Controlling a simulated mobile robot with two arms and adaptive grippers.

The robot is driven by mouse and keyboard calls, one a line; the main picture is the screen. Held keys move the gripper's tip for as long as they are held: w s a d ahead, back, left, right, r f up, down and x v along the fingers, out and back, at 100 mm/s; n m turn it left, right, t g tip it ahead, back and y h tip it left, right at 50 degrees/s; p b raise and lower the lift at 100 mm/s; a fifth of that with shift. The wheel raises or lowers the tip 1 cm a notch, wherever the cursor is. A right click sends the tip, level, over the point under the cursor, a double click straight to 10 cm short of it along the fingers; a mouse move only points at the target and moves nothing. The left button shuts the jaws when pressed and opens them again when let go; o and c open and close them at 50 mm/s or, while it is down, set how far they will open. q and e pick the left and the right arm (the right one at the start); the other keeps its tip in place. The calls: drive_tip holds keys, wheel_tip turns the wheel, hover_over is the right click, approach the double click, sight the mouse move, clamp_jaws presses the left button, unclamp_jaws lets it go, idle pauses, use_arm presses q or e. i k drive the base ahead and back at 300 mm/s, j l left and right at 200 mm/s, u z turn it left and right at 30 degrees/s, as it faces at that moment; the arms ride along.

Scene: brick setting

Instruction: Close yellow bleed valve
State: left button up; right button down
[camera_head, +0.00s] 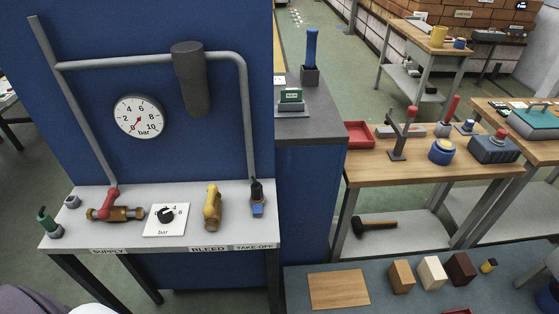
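The yellow bleed valve (212,208) stands on the white bench behind the BLEED label (209,249). It has a brass-coloured body and a yellow lever, which lies roughly along the body, in the front-to-back direction. Nothing touches the valve. The round bar gauge (139,117) hangs on the blue panel above the bench; its needle reading is too small to tell exactly. Neither my left nor my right gripper is in view.
Left of the bleed valve are a dial plate (178,229) with a black knob and a red-handled supply valve (116,211). The take-off fitting (257,202) is close on its right. A grey pipe (248,115) rises behind. The bench front before the valve is clear.

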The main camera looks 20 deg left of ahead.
sight(208, 211)
drive_tip(key=u, duration=1.25)
